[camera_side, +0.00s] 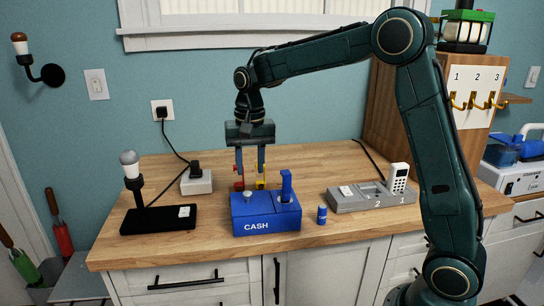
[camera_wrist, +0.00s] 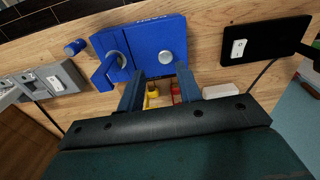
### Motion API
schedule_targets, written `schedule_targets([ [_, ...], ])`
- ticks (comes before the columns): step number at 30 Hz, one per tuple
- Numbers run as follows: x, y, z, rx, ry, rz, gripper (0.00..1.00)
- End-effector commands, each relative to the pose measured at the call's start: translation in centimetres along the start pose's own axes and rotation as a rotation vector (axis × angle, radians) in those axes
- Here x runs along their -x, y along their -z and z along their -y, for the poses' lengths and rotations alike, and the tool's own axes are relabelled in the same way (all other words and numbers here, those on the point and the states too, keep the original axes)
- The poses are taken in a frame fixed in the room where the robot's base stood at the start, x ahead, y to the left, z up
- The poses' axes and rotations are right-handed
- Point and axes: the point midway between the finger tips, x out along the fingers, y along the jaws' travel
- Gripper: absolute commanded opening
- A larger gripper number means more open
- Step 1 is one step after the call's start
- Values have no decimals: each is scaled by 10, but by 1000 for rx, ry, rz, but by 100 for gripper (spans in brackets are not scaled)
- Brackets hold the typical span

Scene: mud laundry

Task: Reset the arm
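My gripper (camera_side: 250,176) hangs pointing down just behind the blue cash box (camera_side: 265,224). Its two fingers are apart and I see nothing gripped between them. In the wrist view my gripper (camera_wrist: 160,76) shows its fingertips near the box's edge (camera_wrist: 140,42); whether they touch it I cannot tell. A small yellow thing (camera_wrist: 152,92) and a red thing (camera_wrist: 175,92) show between the fingers, by the box. The box carries a round silver knob (camera_side: 247,195) and a raised blue part (camera_side: 286,186). My arm arches over the counter from the right.
A small blue cylinder (camera_side: 322,215) stands right of the box. A grey base (camera_side: 362,197) with a white handset (camera_side: 399,178) is further right. A black lamp stand (camera_side: 158,218) and a white plug block (camera_side: 196,183) are left. A wooden cabinet with hooks stands back right.

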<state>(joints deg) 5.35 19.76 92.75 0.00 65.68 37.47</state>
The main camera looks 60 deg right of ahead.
Motion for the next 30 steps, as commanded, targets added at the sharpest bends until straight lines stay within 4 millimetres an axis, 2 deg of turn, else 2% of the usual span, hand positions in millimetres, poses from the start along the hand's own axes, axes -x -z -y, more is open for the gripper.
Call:
schedule_targets([
  [9, 43, -48, -27, 148, 55, -79, 35],
  [15, 62, -82, -48, 249, 85, -134, 35],
  [22, 74, -121, -74, 367, 116, -201, 35],
  [30, 77, -165, -105, 501, 145, -283, 35],
])
